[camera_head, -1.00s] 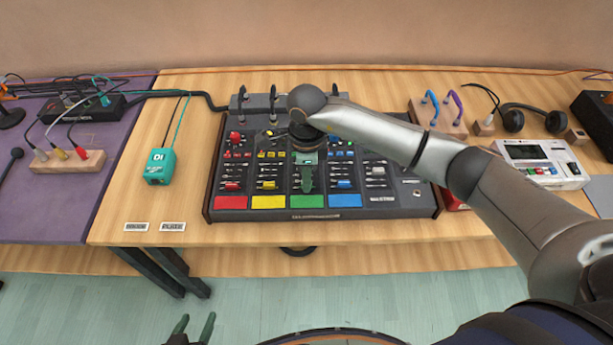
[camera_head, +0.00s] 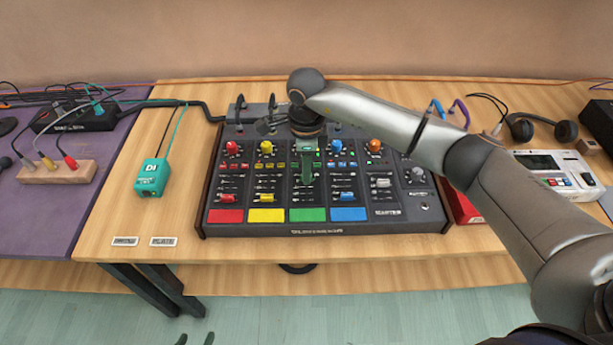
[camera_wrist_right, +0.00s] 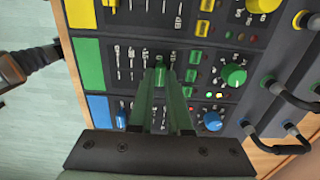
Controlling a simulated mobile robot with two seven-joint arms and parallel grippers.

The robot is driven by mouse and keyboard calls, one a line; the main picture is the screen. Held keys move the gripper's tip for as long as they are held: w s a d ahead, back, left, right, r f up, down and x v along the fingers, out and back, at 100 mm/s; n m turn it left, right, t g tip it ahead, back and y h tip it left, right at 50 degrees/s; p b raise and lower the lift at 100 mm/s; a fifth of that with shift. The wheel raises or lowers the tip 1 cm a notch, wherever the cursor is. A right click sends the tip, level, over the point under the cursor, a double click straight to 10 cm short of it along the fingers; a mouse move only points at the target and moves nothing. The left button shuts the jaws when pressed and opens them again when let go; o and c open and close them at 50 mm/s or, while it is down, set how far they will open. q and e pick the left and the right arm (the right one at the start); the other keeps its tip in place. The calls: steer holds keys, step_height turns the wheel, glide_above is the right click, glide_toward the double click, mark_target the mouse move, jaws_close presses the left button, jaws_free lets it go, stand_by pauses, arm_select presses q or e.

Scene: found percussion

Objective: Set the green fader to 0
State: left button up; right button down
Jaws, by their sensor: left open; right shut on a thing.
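The mixer (camera_head: 215,200) has coloured faders above red, yellow, green and blue pads. My right gripper (camera_head: 307,182) points down over the green channel, above the green pad (camera_head: 307,214), and hides its fader in the head view. In the right wrist view the green fader cap (camera_wrist_right: 162,74) sits between the fingertips of my right gripper (camera_wrist_right: 161,82), which is shut on it. The cap is toward the knob end of its track, away from the green pad (camera_wrist_right: 88,64). My left gripper (camera_head: 195,340) is open, barely showing at the bottom edge.
The red (camera_head: 227,198), yellow (camera_head: 267,198) and blue (camera_head: 347,197) faders are on neighbouring channels. A green knob (camera_wrist_right: 234,75) and cable plugs lie beyond the track. A teal DI box (camera_head: 153,178) stands left of the mixer, with bare table between.

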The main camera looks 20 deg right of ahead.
steer(key=shift+s, duration=0.15)
steer(key=c, duration=0.9)
jaws_free()
steer(key=shift+o, duration=0.2)
step_height(320, 180, up, 13)
steer(key=b, duration=0.1)
steer(key=shift+f, duration=0.2)
